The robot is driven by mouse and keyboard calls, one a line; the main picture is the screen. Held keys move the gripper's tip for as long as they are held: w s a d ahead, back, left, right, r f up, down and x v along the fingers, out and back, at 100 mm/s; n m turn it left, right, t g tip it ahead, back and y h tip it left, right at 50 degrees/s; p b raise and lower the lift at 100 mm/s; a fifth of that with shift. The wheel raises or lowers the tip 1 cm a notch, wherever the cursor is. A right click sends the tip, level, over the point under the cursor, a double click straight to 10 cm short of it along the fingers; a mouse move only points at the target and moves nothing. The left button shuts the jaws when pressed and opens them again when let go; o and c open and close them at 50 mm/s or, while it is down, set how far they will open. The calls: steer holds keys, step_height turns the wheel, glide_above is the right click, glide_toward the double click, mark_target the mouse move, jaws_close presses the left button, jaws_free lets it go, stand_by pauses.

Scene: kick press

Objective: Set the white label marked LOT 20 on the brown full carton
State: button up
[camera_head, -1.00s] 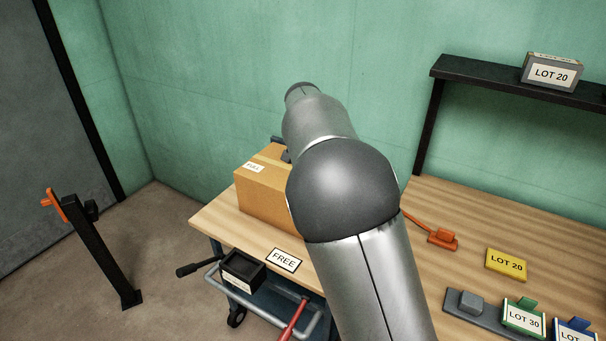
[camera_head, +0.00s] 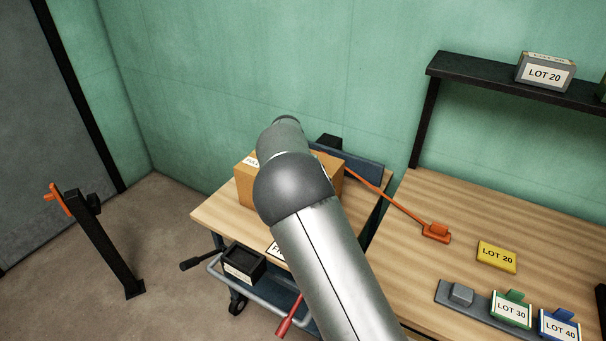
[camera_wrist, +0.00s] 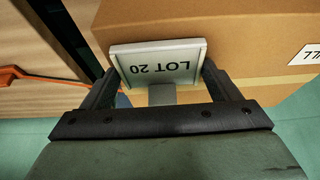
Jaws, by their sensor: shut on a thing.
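The white label marked LOT 20 (camera_wrist: 158,62) shows upside down in the wrist view, between the fingers of my gripper (camera_wrist: 160,78), which is shut on it. The brown carton (camera_wrist: 250,30) fills the space close behind the label; I cannot tell whether they touch. Its FULL sticker (camera_wrist: 306,55) is cut off at the right edge. In the head view the carton (camera_head: 334,178) stands on a wooden-topped trolley (camera_head: 215,214), partly covered by my arm. My gripper and the label are hidden there.
A yellow LOT 20 plate (camera_head: 497,257) and green (camera_head: 512,310) and blue (camera_head: 559,325) tagged plates lie there. A grey LOT 20 box (camera_head: 544,72) sits on the shelf.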

steer(key=shift+f, duration=0.1)
steer(key=o, duration=0.9)
steer(key=shift+o, duration=0.2)
steer(key=shift+r, duration=0.25)
steer(key=shift+s+a+r, duration=0.1)
steer(key=shift+a+r, duration=0.05)
steer(key=shift+r, duration=0.05)
steer(key=b+v, duration=0.3)
steer(key=v, duration=0.8)
steer(key=shift+r, duration=0.2)
steer(key=s+d+n+g+y, duration=0.1)
steer(key=s+d+g+y, duration=0.15)
steer(key=s+d, duration=1.35)
steer(key=s+d+f+n, duration=0.1)
steer(key=s+d+f, duration=0.1)
steer(key=s, duration=0.5)
steer(key=s+d+f+n, duration=0.1)
steer(key=s+d+f, duration=0.1)
steer(key=s, duration=0.6)
steer(key=s+d+f+n, duration=0.2)
steer(key=s+d, duration=0.1)
steer(key=s, duration=0.5)
steer(key=shift+s+f+g, duration=0.25)
steer(key=shift+g, duration=0.2)
